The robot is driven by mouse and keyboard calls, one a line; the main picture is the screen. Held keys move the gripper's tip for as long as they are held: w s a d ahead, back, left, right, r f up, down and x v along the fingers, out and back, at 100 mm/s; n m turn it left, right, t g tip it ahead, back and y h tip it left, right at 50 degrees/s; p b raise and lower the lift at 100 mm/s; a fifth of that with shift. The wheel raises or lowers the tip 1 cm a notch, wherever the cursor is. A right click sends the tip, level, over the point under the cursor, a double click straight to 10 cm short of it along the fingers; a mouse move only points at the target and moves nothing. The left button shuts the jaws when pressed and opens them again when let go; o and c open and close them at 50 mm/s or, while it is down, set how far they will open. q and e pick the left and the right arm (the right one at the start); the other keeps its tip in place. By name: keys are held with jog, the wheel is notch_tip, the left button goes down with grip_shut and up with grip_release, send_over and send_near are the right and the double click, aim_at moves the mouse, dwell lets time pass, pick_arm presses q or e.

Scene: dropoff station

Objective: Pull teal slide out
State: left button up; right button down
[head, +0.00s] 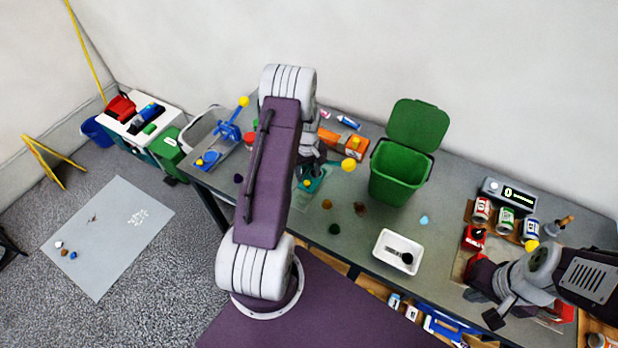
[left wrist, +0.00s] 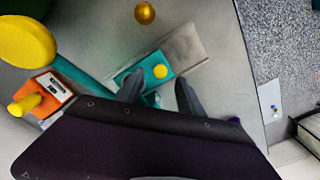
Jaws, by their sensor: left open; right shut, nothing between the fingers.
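The teal slide (head: 317,185) lies on the grey table, partly hidden behind my left arm in the head view. In the left wrist view the teal slide (left wrist: 133,74) carries a round yellow knob (left wrist: 160,71), and a pale grey-beige strip (left wrist: 184,46) lies beside it. My left gripper (head: 311,163) is above the slide. In the left wrist view its fingers (left wrist: 159,92) are spread and empty, just short of the knob. My right gripper (head: 484,306) is shut and empty near the table's front edge at the right.
An orange device (left wrist: 47,92) with a yellow knob stands near the slide. A green lidded bin (head: 397,172) and a white tray (head: 392,241) stand to the right. A blue device (head: 226,132) is to the left. Several small coloured lumps lie on the table.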

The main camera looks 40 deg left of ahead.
aim_at(307, 182)
pick_arm(q)
notch_tip(307, 182, down, 4)
jog(key=shift+a+r+p, duration=0.1)
jog(key=shift+p, duration=0.3)
jog(key=shift+a+f, duration=0.15)
jog(key=shift+f, duration=0.15)
jog(key=shift+r, duration=0.1)
jog(key=shift+c, duration=1.3)
grip_shut()
jog(key=shift+w, duration=0.1)
